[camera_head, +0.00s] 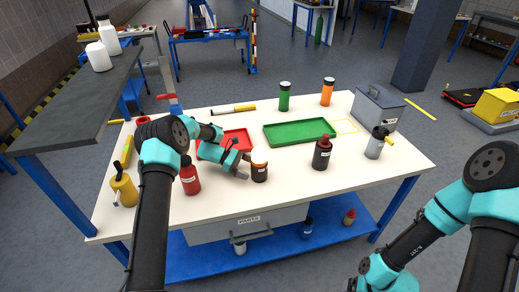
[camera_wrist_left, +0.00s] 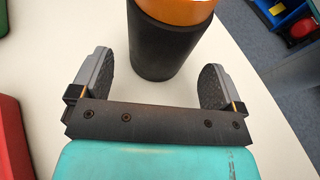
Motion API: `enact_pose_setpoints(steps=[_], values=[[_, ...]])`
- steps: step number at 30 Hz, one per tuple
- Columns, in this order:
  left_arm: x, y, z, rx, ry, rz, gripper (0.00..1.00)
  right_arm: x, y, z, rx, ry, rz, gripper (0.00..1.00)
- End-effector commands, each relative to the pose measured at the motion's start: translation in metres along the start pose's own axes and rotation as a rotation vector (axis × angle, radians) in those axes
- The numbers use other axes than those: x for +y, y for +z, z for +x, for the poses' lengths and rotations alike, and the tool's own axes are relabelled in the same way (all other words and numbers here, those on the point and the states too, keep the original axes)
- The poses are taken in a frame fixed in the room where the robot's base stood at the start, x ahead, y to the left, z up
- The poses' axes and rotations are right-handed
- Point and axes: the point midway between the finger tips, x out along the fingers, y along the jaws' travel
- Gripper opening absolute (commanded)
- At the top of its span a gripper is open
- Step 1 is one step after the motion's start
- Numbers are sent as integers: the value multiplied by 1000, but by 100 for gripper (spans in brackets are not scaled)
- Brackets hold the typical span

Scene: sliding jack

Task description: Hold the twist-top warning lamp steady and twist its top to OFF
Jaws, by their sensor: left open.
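The warning lamp (camera_head: 260,173), a short upright cylinder with a black body and orange top, stands near the front middle of the white table. In the left wrist view the lamp (camera_wrist_left: 166,48) stands just ahead of the fingers, its top cut off by the upper frame edge. My left gripper (camera_head: 244,169) is low over the table at the lamp's left side. In its wrist view the left gripper (camera_wrist_left: 155,78) has its fingers wide apart with bare table between them, and holds nothing. My right arm is at the lower right, off the table; its gripper is out of view.
A red bottle (camera_head: 190,178) stands left of the lamp, a dark red-and-black bottle (camera_head: 321,153) to its right. A red tray (camera_head: 237,138) and green tray (camera_head: 298,132) lie behind. A grey box (camera_head: 377,108) and spray bottle (camera_head: 376,143) are at right. Front right is clear.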

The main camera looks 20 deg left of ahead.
Motion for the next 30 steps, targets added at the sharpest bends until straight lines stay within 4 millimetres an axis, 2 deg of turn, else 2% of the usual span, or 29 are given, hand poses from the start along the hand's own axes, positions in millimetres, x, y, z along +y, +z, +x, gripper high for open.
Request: enact_pose_setpoints(steps=[3,10,23,30], values=[[0,0,15,-1,-2,1,94,0,0,0,0,0,0,90],[0,0,36,0,-2,1,94,0,0,0,0,0,0,90],[0,0,43,0,0,1,94,0,0,0,0,0,0,90],[0,0,43,0,0,1,72,0,0,0,0,0,0,90]])
